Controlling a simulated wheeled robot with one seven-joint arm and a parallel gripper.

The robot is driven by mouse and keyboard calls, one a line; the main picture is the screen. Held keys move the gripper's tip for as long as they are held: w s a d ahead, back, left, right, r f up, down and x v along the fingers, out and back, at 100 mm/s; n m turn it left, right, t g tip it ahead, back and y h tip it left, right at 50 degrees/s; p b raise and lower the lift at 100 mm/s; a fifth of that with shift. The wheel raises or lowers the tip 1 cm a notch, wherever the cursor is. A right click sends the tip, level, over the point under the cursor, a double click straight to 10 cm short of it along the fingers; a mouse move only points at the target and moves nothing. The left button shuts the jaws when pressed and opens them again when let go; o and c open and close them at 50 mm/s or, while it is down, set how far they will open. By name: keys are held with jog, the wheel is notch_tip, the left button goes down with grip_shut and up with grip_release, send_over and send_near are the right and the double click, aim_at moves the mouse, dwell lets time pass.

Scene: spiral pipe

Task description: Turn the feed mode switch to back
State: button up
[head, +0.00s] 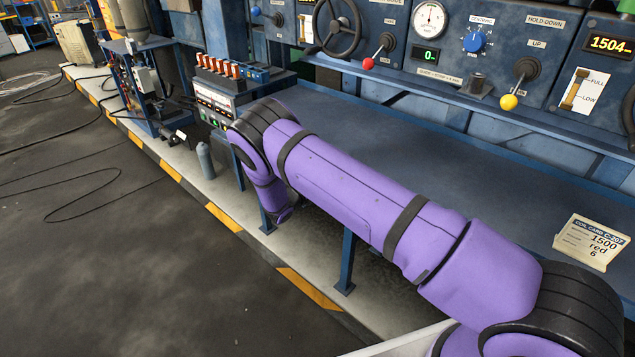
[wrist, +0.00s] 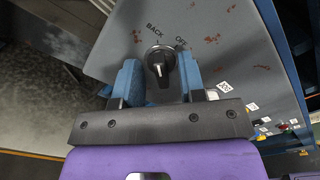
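The feed mode switch (wrist: 160,62) is a round dark knob with a pale pointer mark on a grey panel in the wrist view. The word BACK is printed above it, slightly left; a label starting with "OF" is at its upper right, partly covered. My gripper (wrist: 159,67) has its two blue fingers on either side of the knob. The fingers stand apart, the right one closer to the knob; I cannot tell whether either touches it. In the head view my purple arm reaches to the far left end of the bench, and the gripper and switch are hidden there.
A blue bench (head: 395,130) carries an upright control panel with a red-knobbed lever (head: 368,63), a yellow-knobbed lever (head: 509,101) and a blue dial (head: 474,42). A card (head: 592,242) stands at right. A grey gas bottle (head: 205,160) stands near my arm. The floor at left is open, with cables.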

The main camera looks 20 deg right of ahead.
jog(key=v, duration=1)
jog(key=shift+s+a, duration=0.2)
jog(key=shift+a, duration=0.1)
jog(key=s+d+r+m+g+y, duration=0.25)
jog(key=s+d+r+m, duration=0.35)
jog(key=r, duration=0.5)
jog(key=s+d+r+m+g+y, duration=0.2)
jog(key=s+d+r+m+g, duration=0.15)
jog(key=r+m, duration=0.6)
jog(key=s+d+r+m+g+y, duration=0.3)
jog(key=s+d+r+m+g, duration=0.15)
jog(key=r, duration=0.85)
jog(key=s+d+r+m+t+y, duration=0.1)
jog(key=s+d+r+m+y, duration=0.1)
jog(key=s+r+m, duration=0.4)
jog(key=s+d+r+m+t+y, duration=0.1)
jog(key=s+d+r+m+y, duration=0.15)
jog(key=s+r, duration=0.45)
jog(key=s+a+m+t+y, duration=0.1)
jog(key=s+m+t, duration=0.1)
jog(key=s, duration=0.6)
jog(key=s+a+m+t+y, duration=0.1)
jog(key=s+m, duration=0.3)
jog(key=s, duration=0.4)
jog(key=shift+a+t+y, duration=0.25)
jog(key=shift+t+y, duration=0.35)
jog(key=shift+t, duration=0.05)
